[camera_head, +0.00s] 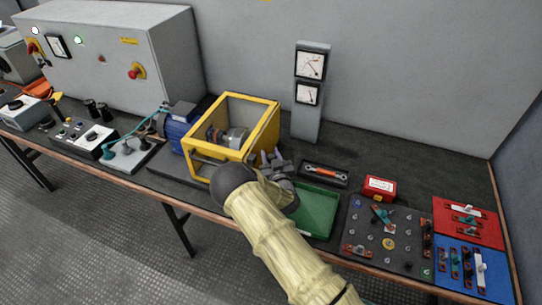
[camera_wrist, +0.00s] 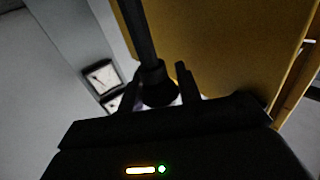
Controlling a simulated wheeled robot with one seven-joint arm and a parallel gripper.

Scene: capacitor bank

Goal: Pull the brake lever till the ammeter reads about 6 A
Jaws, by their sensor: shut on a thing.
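The brake lever (camera_wrist: 140,32) is a dark rod in the wrist view, with a wider dark end between my two fingers. My gripper (camera_wrist: 158,82) is shut on that end. In the head view my gripper (camera_head: 268,158) is at the right front corner of the yellow guard frame, and I cannot make out the lever there. A grey pillar (camera_head: 305,124) carries an upper dial (camera_head: 311,65) and a lower dial (camera_head: 307,94), both white-faced in black cases. I cannot tell which is the ammeter, and the scale figures are too small to read.
The yellow guard (camera_head: 197,168) surrounds a shaft beside a blue motor (camera_head: 178,133). A green tray (camera_head: 318,211) lies right of my gripper. Behind it are a black tool tray (camera_head: 342,181) and a red box (camera_head: 379,188). A terminal board (camera_head: 366,236) stands further right.

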